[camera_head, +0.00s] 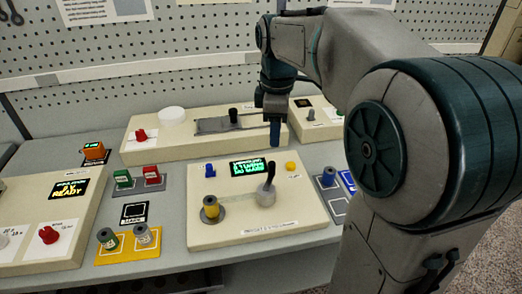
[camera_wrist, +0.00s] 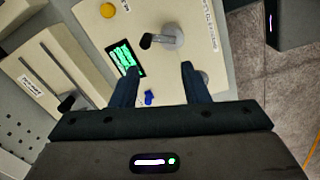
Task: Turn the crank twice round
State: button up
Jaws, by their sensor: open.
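The crank (camera_head: 268,185) is a grey round hub with a black handle, on the right part of a cream winding box (camera_head: 222,226). The handle stands up from the hub in the head view. In the wrist view the crank (camera_wrist: 163,38) lies beyond the fingertips, with its black knob to the left of the hub. My gripper (camera_wrist: 158,66) is open and empty, with the crank ahead of its two fingers and apart from them. In the head view my gripper (camera_head: 274,140) hangs above the back edge of the box, behind the lit green display (camera_head: 249,167).
A spindle with a yellow spool (camera_head: 211,207) stands left of the crank. A blue switch (camera_head: 210,170) and a yellow button (camera_head: 291,166) flank the display. A longer cream box (camera_head: 160,148) stands behind. Spools sit on a yellow mat (camera_head: 117,254) at left and a blue-marked mat at right.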

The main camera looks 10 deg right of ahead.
aim_at(272, 163)
jog(key=w+f+n, duration=0.1)
jog(key=f, duration=0.4)
jog(key=w+f+n, duration=0.1)
jog(key=f, duration=0.4)
jog(key=w+f+n+b, duration=0.1)
jog(key=f, duration=0.3)
jog(key=shift+w+d+f+g, duration=0.2)
jog(key=shift+w+f+g, duration=0.1)
jog(key=shift+f, duration=0.1)
jog(key=shift+c, duration=0.3)
grip_shut()
